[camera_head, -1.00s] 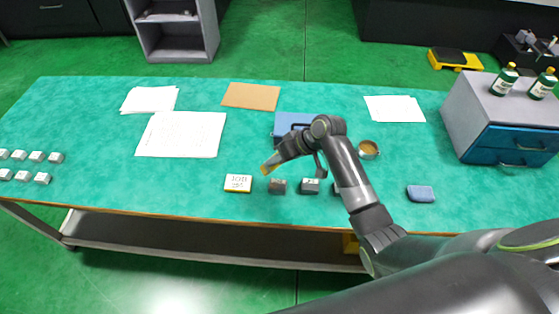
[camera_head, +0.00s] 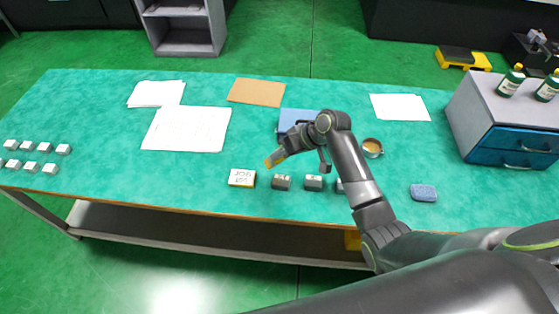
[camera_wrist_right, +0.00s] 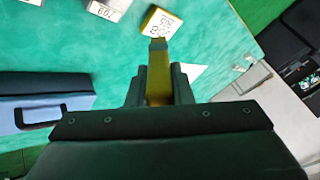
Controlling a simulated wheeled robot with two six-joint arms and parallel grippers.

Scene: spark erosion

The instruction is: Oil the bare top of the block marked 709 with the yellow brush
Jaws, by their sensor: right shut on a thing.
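My right gripper (camera_head: 286,150) is shut on the yellow brush (camera_wrist_right: 159,80). The brush points away from the jaws, and its tip (camera_head: 270,162) is above the table, behind the job card and blocks. The block marked 709 (camera_wrist_right: 108,8) shows upside down at the top edge of the right wrist view, partly cut off. In the head view it appears to be the grey block (camera_head: 281,183) just right of the yellow-edged job card (camera_head: 242,178). The brush tip is apart from it. A round tin with brownish contents (camera_head: 372,147) stands right of my arm. My left gripper is out of view.
Another grey block (camera_head: 313,183) stands to the right, and a further one is partly hidden by my arm. A blue case (camera_head: 297,118) lies behind my gripper. A blue sponge (camera_head: 423,193) and a drawer unit (camera_head: 508,125) are at right. Small pale blocks stand far left.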

